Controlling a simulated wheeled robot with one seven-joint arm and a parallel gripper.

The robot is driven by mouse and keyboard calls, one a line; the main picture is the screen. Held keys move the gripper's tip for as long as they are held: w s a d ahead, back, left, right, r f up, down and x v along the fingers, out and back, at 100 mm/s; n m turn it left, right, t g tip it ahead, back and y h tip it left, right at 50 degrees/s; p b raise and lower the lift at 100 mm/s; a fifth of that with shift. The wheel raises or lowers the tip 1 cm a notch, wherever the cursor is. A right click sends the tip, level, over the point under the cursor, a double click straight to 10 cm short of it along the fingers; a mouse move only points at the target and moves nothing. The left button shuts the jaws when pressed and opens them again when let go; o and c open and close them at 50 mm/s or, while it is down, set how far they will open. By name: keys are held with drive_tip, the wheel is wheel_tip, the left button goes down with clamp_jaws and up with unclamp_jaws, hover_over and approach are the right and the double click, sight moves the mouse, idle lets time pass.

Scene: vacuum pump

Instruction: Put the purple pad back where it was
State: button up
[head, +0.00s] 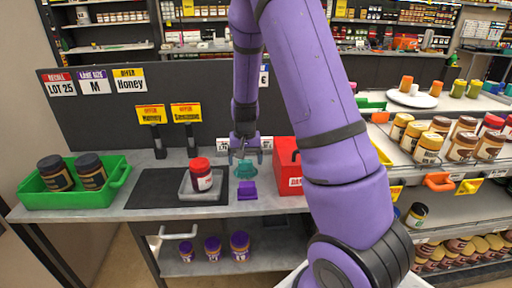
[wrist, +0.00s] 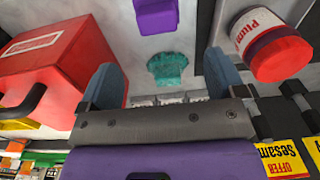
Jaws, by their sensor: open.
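The purple pad (head: 247,191) lies on the grey counter, just in front of a teal piece (head: 246,169). In the wrist view the purple pad (wrist: 157,15) is at the top edge, partly cut off, and the teal piece (wrist: 167,67) shows between my fingers. My gripper (head: 243,157) is open and empty, pointing down above the counter just behind the teal piece. In the wrist view my gripper (wrist: 162,65) has its two blue-grey fingers wide apart. The pad is outside the fingers. I cannot tell how high the fingertips are above the counter.
A red-lidded jar (head: 201,175) stands in a grey tray (head: 187,188) on a dark mat (head: 150,190) to the left. A red box (head: 284,165) is close on the right. A green crate (head: 118,178) with dark jars is farther left. Sign stands (head: 191,140) rise behind.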

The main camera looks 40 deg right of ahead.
drive_tip(key=s+a+r+n+t, duration=0.1)
drive_tip(key=s+a+r, duration=0.2)
drive_tip(key=r, duration=0.4)
drive_tip(key=s+a+r+n+t, duration=0.1)
drive_tip(key=s+a+r, duration=0.2)
drive_tip(key=r, duration=0.4)
drive_tip(key=s+a+r+n+t, duration=0.1)
drive_tip(key=s+a+r, duration=0.1)
drive_tip(key=s+r, duration=0.35)
drive_tip(key=s+a+r+n+t, duration=0.1)
drive_tip(key=s+a+r, duration=0.1)
drive_tip(key=s+r, duration=0.3)
drive_tip(key=s+a+r+n+t, duration=0.1)
drive_tip(key=s+r, duration=0.3)
drive_tip(key=s, duration=0.6)
drive_tip(key=shift+a+r+n, duration=0.35)
drive_tip(key=shift+a+n, duration=0.4)
drive_tip(key=shift+n, duration=0.05)
drive_tip(key=shift+w, duration=0.1)
